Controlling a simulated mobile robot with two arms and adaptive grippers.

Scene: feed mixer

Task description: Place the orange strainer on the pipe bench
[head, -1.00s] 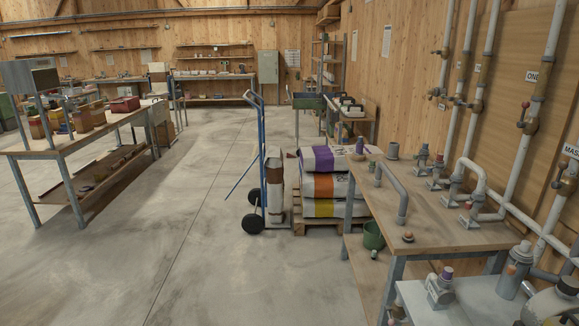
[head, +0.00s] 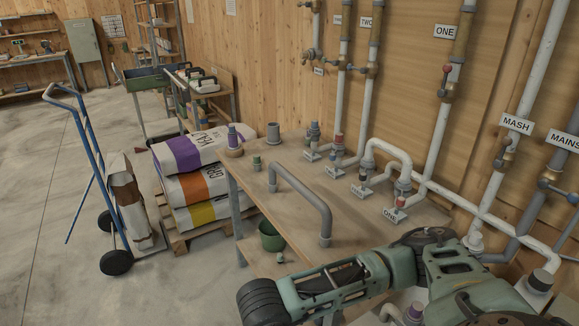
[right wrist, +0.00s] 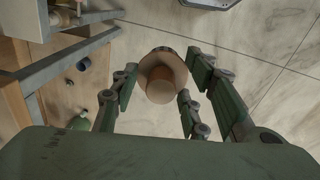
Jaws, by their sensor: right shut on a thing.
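The pipe bench (head: 350,217) is a wooden-topped bench on grey legs against the wall, with a bent grey pipe (head: 300,190) and several valve fittings on it. My right arm comes in from the lower right in the head view, across the bench's near side; its gripper fingers are not visible there. In the right wrist view, my right gripper (right wrist: 160,88) is shut on a tan-orange round piece with a wider rim, which looks like the strainer (right wrist: 163,80). It is held over the floor, with the bench frame to its left. My left gripper is not in view.
A green bucket (head: 271,236) sits below the bench top. A small cup (head: 273,133) stands at the bench's back corner. Stacked sacks (head: 195,180) on a pallet and a blue hand truck (head: 88,150) stand left of the bench.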

